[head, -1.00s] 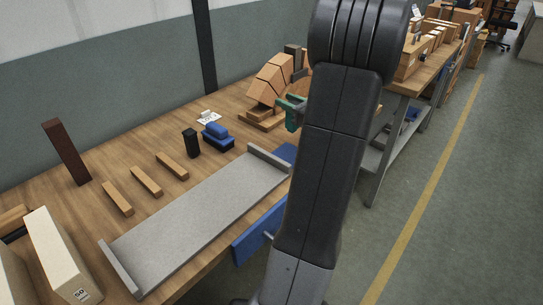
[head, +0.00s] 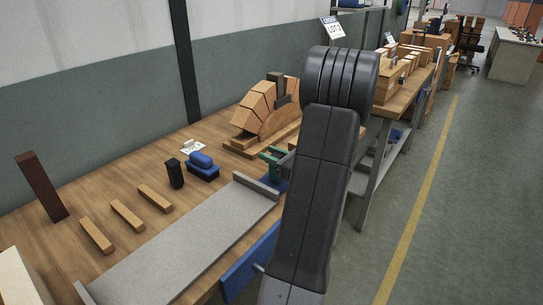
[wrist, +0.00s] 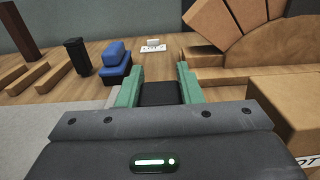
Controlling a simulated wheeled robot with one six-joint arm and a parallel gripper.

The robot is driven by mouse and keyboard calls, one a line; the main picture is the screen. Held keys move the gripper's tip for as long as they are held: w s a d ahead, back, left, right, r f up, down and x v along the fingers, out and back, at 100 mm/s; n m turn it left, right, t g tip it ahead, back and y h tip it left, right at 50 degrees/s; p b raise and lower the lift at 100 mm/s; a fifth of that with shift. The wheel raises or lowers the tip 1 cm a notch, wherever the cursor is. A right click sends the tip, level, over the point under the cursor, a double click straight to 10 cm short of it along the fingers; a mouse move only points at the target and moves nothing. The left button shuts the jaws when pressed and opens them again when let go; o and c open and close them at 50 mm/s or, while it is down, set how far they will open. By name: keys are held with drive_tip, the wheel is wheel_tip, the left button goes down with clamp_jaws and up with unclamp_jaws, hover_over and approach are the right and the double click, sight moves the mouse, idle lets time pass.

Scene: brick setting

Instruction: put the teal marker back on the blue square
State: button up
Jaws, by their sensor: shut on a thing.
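My gripper (head: 271,158) has green fingers and hangs low over the bench, just beyond the far end of the grey tray. In the wrist view my gripper (wrist: 160,78) is shut on a dark thing (wrist: 160,94) between its two fingers. I see no teal on that piece and cannot tell whether it is the marker. No separate teal marker shows elsewhere. The blue square (head: 279,185) shows in part beside the tray end, just below the gripper and partly behind my arm. I cannot tell whether the held thing touches it.
A grey tray (head: 190,235) lies along the bench edge. A wooden arch (head: 262,115) stands behind the gripper. A dark brown post (head: 41,186) stands far left.

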drive_tip(key=shift+f, duration=0.1)
drive_tip(key=o, duration=0.8)
drive_tip(key=shift+s+d, duration=0.15)
drive_tip(key=shift+d, duration=0.05)
drive_tip(key=v, duration=1.1)
drive_tip(key=shift+s+d, duration=0.15)
drive_tip(key=shift+d, duration=0.05)
